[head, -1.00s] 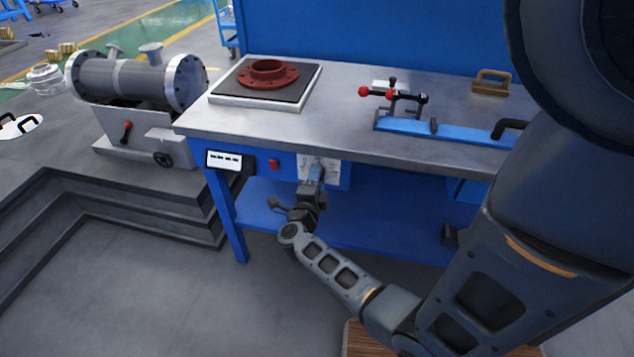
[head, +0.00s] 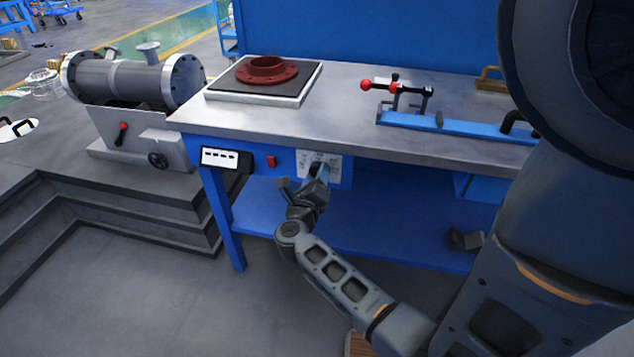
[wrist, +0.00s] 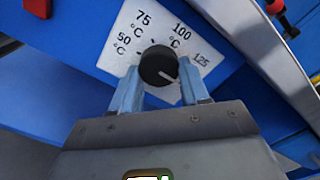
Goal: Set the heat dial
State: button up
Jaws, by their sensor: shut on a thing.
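The heat dial is a round black knob (wrist: 158,66) on a white scale plate (wrist: 122,38) marked 50, 75, 100 and 125 °C. My gripper (wrist: 161,80) is shut on the knob, with one pale blue finger on each side. In the head view the plate (head: 333,166) sits on the blue front under the bench top. My gripper (head: 318,171) reaches it from below and hides the knob there.
A display box (head: 220,158) and a red switch (head: 271,161) are left of the plate. Above, the bench top (head: 345,105) carries a red flange (head: 266,71) on a dark heating plate and a blue clamp fixture (head: 460,128). A flanged shell (head: 130,80) stands at left.

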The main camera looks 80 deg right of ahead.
jog(key=shift+f+m+b, duration=0.15)
jog(key=shift+m+b, duration=0.35)
jog(key=shift+m, duration=0.4)
jog(key=o, duration=1.1)
jog(key=shift+c, duration=0.2)
jog(key=a, duration=0.7)
jog(key=shift+w+a, duration=0.4)
jog(key=shift+w, duration=0.05)
